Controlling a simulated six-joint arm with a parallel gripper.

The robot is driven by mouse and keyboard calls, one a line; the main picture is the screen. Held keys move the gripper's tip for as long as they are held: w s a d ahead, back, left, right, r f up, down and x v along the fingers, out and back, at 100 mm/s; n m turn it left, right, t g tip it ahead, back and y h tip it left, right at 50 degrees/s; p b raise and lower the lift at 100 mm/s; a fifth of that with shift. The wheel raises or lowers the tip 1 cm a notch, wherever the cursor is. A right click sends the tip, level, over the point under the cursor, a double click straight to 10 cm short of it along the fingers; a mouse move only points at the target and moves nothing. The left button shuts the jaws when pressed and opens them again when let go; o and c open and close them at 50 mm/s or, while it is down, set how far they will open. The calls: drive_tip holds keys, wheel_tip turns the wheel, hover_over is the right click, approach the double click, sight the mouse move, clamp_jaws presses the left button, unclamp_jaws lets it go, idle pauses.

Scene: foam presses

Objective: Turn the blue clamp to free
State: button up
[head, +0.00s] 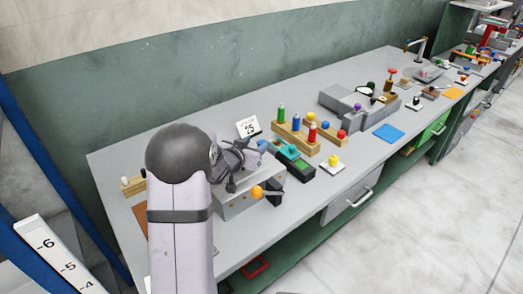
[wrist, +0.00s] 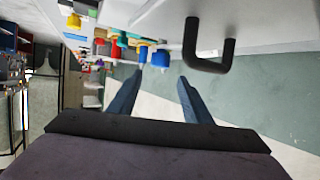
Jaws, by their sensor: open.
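No part can be made out for certain as the blue clamp. A teal piece (head: 287,152) with a dark green block lies just right of my gripper in the head view. A blue-topped bottle (head: 296,121) stands in a wooden rack behind it. My gripper (head: 240,165) is above a grey box (head: 236,206) with an orange ball knob (head: 257,192) on its front. In the wrist view, my gripper (wrist: 158,88) has its fingers spread with nothing between them. A dark U-shaped handle (wrist: 210,48) is beyond the right finger. My arm hides part of the bench.
The grey bench (head: 125,158) runs along the green wall. A number card (head: 248,127) stands behind the gripper. A yellow knob on a plate (head: 333,162), a grey press (head: 355,102) and a blue mat (head: 388,132) lie to the right. A drawer handle (head: 362,198) juts from the front.

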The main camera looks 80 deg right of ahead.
sight(261, 143)
drive_tip(key=shift+s+a+f+n+t+b, duration=0.2)
drive_tip(key=shift+a+f+n+t+b, duration=0.15)
drive_tip(key=shift+a+n+t, duration=0.25)
drive_tip(key=shift+d+f, duration=0.1)
drive_tip(key=shift+p+x, duration=1.2)
drive_tip(key=shift+x, duration=2.4)
drive_tip(key=c, duration=1.1)
drive_tip(key=shift+o, duration=0.2)
